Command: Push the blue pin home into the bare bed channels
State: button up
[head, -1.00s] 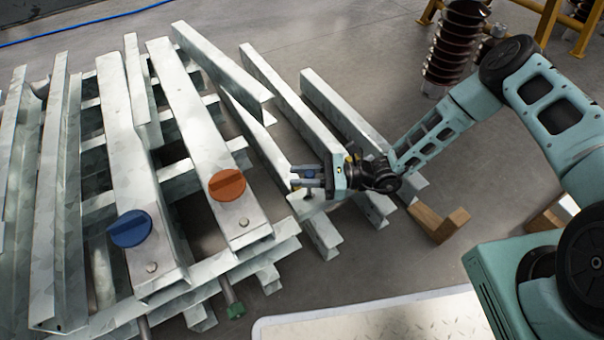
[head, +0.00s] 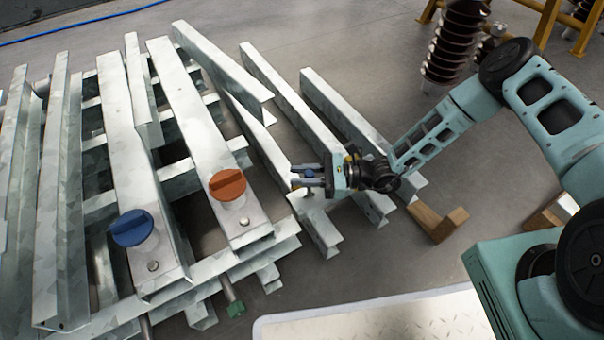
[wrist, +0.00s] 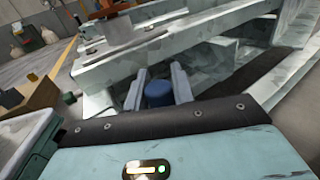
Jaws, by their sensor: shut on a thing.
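My gripper (head: 305,178) is shut on the blue pin (head: 310,173). The pin's blue head also shows between the two fingers in the wrist view (wrist: 158,93). In the head view a short dark shank shows below the fingers, at the near end of a bare galvanised channel (head: 312,212). Whether the shank is in a hole or above it I cannot tell. More bare channels (head: 318,128) lie side by side to the right of the frame with the knobs.
A blue knob (head: 132,228) and an orange knob (head: 227,184) sit on two channels at the left. A green-tipped rod (head: 235,307) sticks out below. Wooden blocks (head: 438,222) lie right of my gripper. A ribbed brown insulator (head: 455,45) stands behind.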

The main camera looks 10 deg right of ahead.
jog(key=shift+f+b, duration=1.5)
jog(key=shift+f, duration=1.3)
jog(key=shift+r, duration=0.2)
jog(key=shift+r+p, duration=2.35)
jog(key=shift+p, duration=0.15)
jog(key=shift+p, duration=0.7)
jog(key=shift+f+b, duration=1.15)
jog(key=shift+f, duration=0.65)
